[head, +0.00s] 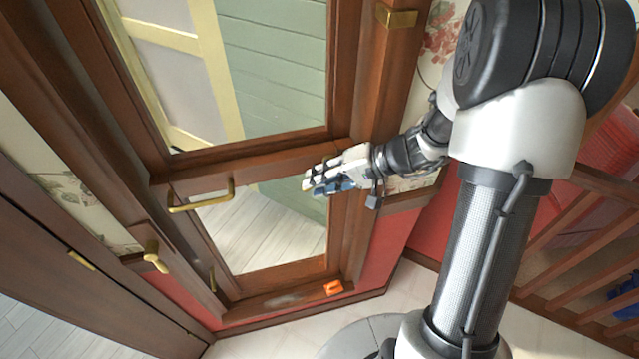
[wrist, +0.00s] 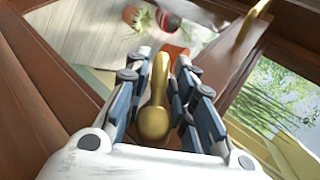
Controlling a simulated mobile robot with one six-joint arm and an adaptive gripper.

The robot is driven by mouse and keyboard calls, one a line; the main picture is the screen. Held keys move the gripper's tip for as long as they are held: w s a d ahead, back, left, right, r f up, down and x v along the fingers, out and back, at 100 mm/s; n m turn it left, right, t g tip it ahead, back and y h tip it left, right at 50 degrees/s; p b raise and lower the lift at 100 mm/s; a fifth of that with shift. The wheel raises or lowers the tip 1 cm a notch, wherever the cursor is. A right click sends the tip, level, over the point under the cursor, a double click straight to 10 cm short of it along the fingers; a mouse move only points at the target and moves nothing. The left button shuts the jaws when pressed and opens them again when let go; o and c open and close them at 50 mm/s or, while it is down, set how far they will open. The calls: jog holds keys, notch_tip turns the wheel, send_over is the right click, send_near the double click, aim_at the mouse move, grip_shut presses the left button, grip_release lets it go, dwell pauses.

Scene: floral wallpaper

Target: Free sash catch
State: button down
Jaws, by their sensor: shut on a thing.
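A brass catch (wrist: 157,95) with a rounded base and a slim lever sits between the fingers of my gripper (wrist: 163,72) in the wrist view. The fingers are shut on it, one on each side. In the head view my gripper (head: 308,184) is at the lower part of the wooden window sash (head: 265,160) and hides what it holds. A brass pull handle (head: 202,197) is to its left on the sash. Another brass catch (head: 152,256) is on the frame at lower left, clear of my gripper.
A brass fitting (head: 396,17) is on the frame at top right. An orange object (head: 333,287) lies on the lower wooden ledge. A wooden railing (head: 585,220) stands at right. A potted plant (wrist: 143,18) shows beyond the fingers in the wrist view.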

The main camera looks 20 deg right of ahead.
jog(key=d+h+p, duration=0.1)
jog(key=h+p, duration=0.2)
jog(key=p, duration=0.1)
jog(key=d+f+n+h+p, duration=0.1)
jog(key=h+p, duration=0.2)
jog(key=n+h+p, duration=0.1)
jog(key=h+p, duration=0.3)
jog(key=shift+s+d+f+g+p, duration=0.2)
jog(key=shift+s+d+g+p, duration=0.1)
jog(key=shift+d, duration=0.1)
jog(key=shift+d+f+h+p, duration=0.1)
jog(key=shift+h+p, duration=0.2)
jog(key=shift+p, duration=0.8)
jog(key=shift+d+f+h+p, duration=0.1)
jog(key=shift+f+h+p, duration=0.2)
jog(key=shift+p, duration=0.5)
jog(key=c, duration=1.5)
grip_release()
jog(key=shift+w+d+r, duration=0.1)
jog(key=shift+r, duration=0.05)
jog(key=shift+o, duration=0.3)
jog(key=shift+w, duration=0.1)
